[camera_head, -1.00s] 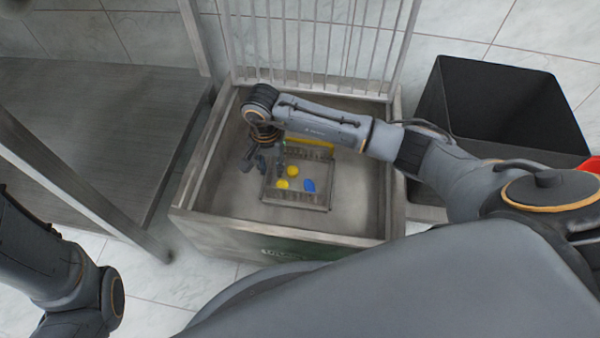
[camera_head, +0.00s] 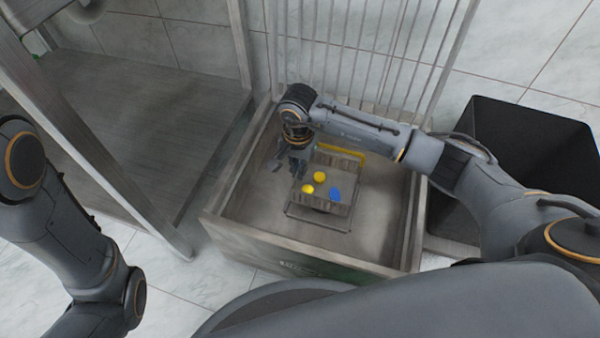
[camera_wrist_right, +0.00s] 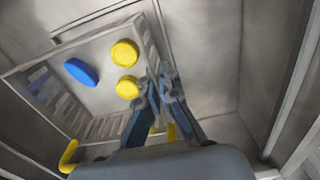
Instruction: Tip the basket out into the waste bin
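The basket (camera_head: 322,203) is a small grey slotted tray with a yellow bar (camera_head: 342,150) at its far side. It holds two yellow caps (camera_head: 319,176) and a blue cap (camera_head: 334,193). My right gripper (camera_head: 296,172) is at its left wall. In the right wrist view, its fingers (camera_wrist_right: 164,76) are close together on the basket wall (camera_wrist_right: 158,38), and the basket appears raised above a thin frame (camera_head: 318,222) in the box. The black waste bin (camera_head: 520,130) stands right of the box, partly behind my right arm. My left gripper is out of view.
The basket is inside a grey metal box (camera_head: 235,232) with a floor and raised walls. An upright barred grille (camera_head: 350,60) stands behind it. A grey bench (camera_head: 150,130) with a metal post is at the left. My left arm is at the far left.

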